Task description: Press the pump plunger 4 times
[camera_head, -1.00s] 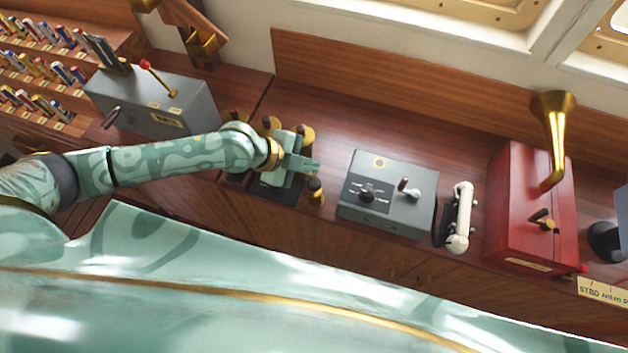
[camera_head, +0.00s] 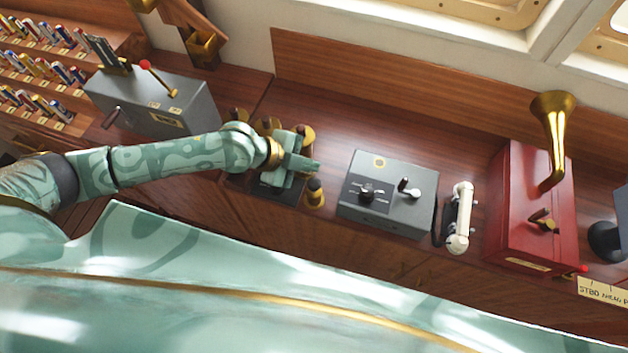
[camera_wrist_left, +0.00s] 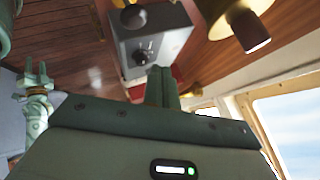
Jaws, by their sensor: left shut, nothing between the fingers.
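Several brass cylinders with dark tops stand around my left gripper (camera_head: 314,167) on a dark base (camera_head: 283,194). One brass cylinder (camera_head: 315,198) stands just in front of the fingers, and another (camera_head: 307,136) just behind them. I cannot tell which of these is the pump plunger. My left gripper is shut and empty, low over the base; I cannot tell whether it touches anything. In the left wrist view its closed fingers (camera_wrist_left: 161,80) point toward a grey box, with a brass cylinder (camera_wrist_left: 236,20) at upper right. A small pale green gripper (camera_wrist_left: 36,80), apparently my right one, shows at left.
A grey control box (camera_head: 388,215) with a knob and lever stands right of the gripper, then a white handset (camera_head: 460,215) and a red box (camera_head: 520,215) with a brass horn (camera_head: 554,130). A grey lever box (camera_head: 190,120) stands left. Bare wood lies behind the control box.

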